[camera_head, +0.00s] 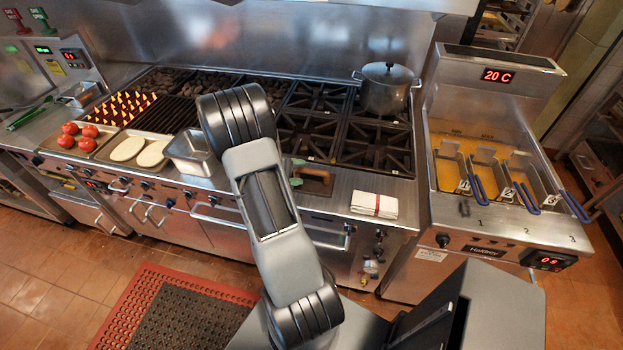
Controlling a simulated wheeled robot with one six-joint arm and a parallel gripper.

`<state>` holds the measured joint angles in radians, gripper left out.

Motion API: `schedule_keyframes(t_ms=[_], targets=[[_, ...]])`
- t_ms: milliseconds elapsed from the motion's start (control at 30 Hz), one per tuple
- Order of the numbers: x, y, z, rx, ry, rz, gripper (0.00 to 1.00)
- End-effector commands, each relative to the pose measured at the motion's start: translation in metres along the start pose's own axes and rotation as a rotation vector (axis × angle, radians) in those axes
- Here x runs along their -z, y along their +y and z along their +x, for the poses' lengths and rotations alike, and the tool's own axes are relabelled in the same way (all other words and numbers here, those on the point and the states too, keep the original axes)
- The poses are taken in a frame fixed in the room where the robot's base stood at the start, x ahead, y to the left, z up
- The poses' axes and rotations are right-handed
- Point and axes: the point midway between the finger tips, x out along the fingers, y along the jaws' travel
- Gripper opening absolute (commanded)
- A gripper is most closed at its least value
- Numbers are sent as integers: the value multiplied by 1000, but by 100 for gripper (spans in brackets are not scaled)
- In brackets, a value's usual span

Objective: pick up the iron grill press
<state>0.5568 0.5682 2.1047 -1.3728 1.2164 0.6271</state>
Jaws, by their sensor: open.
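I cannot make out the iron grill press for certain in the head view. My own grey arm rises through the middle of the picture and covers part of the stove and its front ledge. My gripper does not show. The char grill's dark grates (167,114) lie left of my arm, with a steel pan (191,153) at their front edge. Right of my arm, a small brown board or tray (316,181) lies on the front ledge with green items beside it, too small to identify.
A lidded pot (385,88) stands on the back right burners. A folded white towel (374,204) lies on the right ledge. Tomatoes (77,135) and a tray with two pale oval pieces (140,150) sit at left. A fryer (487,165) stands at right. The floor at left has a red-edged mat (130,290).

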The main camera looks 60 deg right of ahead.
Motion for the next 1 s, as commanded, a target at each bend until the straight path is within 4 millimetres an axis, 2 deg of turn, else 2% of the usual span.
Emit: schedule_keyframes(t_ms=[300, 433, 667, 1000], targets=[[0, -1, 40, 1, -3, 0, 53], [1, -2, 47, 1, -2, 0, 53], [1, -3, 48, 0, -1, 0, 53], [1, -3, 47, 0, -1, 0, 21]])
